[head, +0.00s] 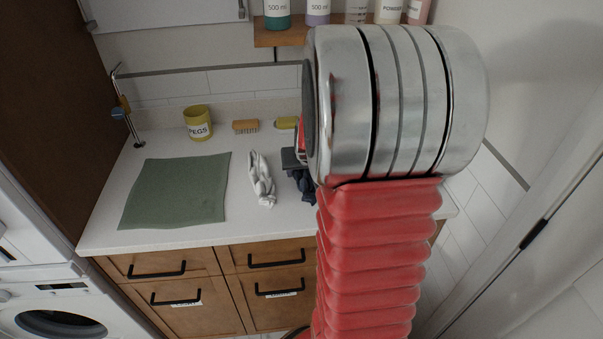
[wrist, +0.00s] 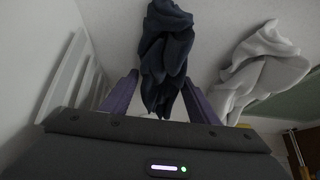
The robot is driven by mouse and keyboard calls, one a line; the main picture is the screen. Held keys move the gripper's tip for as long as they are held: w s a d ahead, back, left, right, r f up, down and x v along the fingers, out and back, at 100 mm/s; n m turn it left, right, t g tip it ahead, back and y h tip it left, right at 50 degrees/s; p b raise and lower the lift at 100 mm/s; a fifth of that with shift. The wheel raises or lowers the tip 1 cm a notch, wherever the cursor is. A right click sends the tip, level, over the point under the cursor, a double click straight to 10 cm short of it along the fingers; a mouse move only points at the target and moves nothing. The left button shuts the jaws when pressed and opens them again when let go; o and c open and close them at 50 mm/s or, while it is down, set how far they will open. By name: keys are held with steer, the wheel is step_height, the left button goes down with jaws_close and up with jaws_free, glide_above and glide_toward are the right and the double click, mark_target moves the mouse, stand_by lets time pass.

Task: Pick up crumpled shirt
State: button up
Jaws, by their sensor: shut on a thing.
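A crumpled dark navy cloth (wrist: 165,50), which looks like a shirt, is between the two purple fingers of my gripper (wrist: 160,78) in the wrist view. The fingers are shut on it, and its folds extend beyond the tips. Part of the navy cloth (head: 305,187) shows in the head view on or just above the counter; my arm hides the rest. A second crumpled cloth, pale grey-white (head: 262,180), lies on the counter to its left. It also shows at right in the wrist view (wrist: 262,68), apart from my fingers.
The white counter (head: 130,230) holds a flat green cloth (head: 177,190), a yellow pegs pot (head: 198,122) and a wooden brush (head: 246,126). A shelf (head: 283,38) with bottles is above. A white slatted rack (wrist: 72,80) stands close at left in the wrist view.

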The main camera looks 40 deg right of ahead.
steer(key=c, duration=0.6)
steer(key=shift+r, duration=0.1)
step_height(320, 180, up, 28)
steer(key=shift+f, duration=0.1)
stand_by(0.8)
